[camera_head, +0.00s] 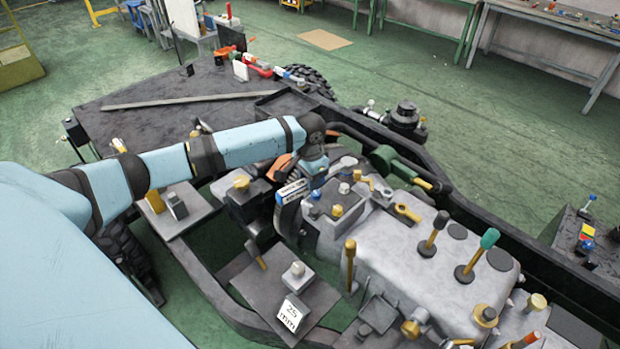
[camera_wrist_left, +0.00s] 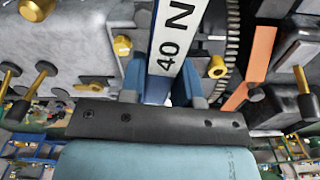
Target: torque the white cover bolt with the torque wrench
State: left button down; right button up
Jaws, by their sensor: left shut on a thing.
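In the left wrist view the wrench (camera_wrist_left: 172,38) shows a white label reading "40 N" between the two blue-grey fingers of the gripper (camera_wrist_left: 165,88). Its far end runs out of that view, so I cannot tell whether it touches a bolt. A pale bolt head (camera_head: 344,188) stands on the dark cover (camera_head: 322,203) just right of the wrench; I cannot tell if it is the white cover bolt. My right gripper is not in view.
The grey engine block (camera_head: 400,250) carries upright levers with a green knob (camera_head: 490,238) and a black knob (camera_head: 441,219). A plate with a "25 mm" tag (camera_head: 290,313) lies in front. Black frame rails surround the block.

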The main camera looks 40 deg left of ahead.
pick_arm(q)
jog(key=shift+f, duration=0.45)
jog(key=d+f+n, duration=0.1)
jog(key=f, duration=0.1)
jog(key=d+f+n+b, duration=0.1)
jog(key=d, duration=0.1)
jog(key=shift+s+d+f+n+b, duration=0.2)
jog(key=shift+f+n+b, duration=0.1)
jog(key=shift+f+n, duration=0.1)
jog(key=d+n, duration=0.1)
jog(key=d, duration=0.1)
jog(key=d+n+p, duration=0.1)
jog(key=n, duration=0.1)
jog(key=d+n, duration=0.2)
jog(key=shift+w+d+p, duration=0.3)
jog(key=shift+w+d, duration=0.05)
jog(key=shift+w, duration=0.05)
jog(key=shift+f, duration=0.3)
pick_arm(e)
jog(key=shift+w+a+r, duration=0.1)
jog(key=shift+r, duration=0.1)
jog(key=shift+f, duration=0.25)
